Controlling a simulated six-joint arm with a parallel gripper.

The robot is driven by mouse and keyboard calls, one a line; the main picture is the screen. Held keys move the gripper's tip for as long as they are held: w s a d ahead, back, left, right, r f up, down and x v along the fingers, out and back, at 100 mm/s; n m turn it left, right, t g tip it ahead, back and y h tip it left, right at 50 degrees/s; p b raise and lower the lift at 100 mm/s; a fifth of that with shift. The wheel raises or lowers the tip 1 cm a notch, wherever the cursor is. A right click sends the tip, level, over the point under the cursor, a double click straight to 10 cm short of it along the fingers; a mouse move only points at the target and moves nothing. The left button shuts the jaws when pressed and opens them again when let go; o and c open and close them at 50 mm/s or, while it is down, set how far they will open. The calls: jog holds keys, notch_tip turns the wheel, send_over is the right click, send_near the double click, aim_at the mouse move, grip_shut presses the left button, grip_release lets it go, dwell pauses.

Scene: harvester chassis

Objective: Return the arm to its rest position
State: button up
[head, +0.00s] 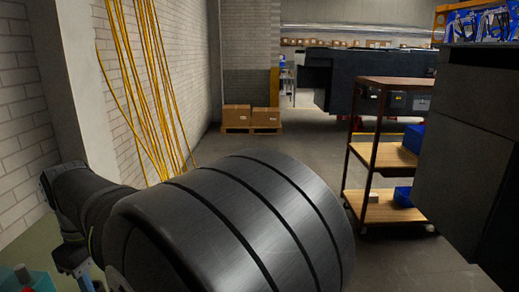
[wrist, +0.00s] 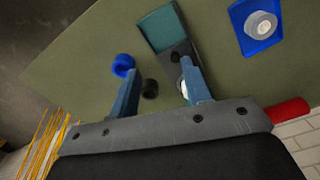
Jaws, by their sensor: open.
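My gripper (wrist: 160,72) shows in the wrist view with its two blue fingers spread apart. Nothing is held between them. The fingers extend over a green-grey work surface (wrist: 75,65). In the head view my dark arm fills the lower middle and reaches left. The gripper end is mostly hidden or cut off at the lower left there.
In the wrist view, a blue ring (wrist: 122,65), a black round part (wrist: 150,89), a teal tray (wrist: 160,28), a blue tray (wrist: 238,14) holding a white roll (wrist: 261,25), and a red cylinder (wrist: 290,110) show. In the head view, a shelf cart (head: 382,155) stands right; yellow cables (head: 145,85) hang left.

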jog(key=w+d+f+m+g+y, duration=0.2)
jog(key=w+f+m+g+y, duration=0.1)
jog(key=f, duration=0.5)
jog(key=shift+w+d+f+g, duration=0.2)
jog(key=shift+w+d+g, duration=0.2)
jog(key=shift+w+g, duration=0.2)
jog(key=s+a+r+n+t+h, duration=0.2)
jog(key=s+r+n+t+h, duration=0.1)
jog(key=s+r+t, duration=0.1)
jog(key=shift+a, duration=0.4)
dwell(0.6)
jog(key=shift+s+r, duration=0.1)
jog(key=shift+r, duration=0.1)
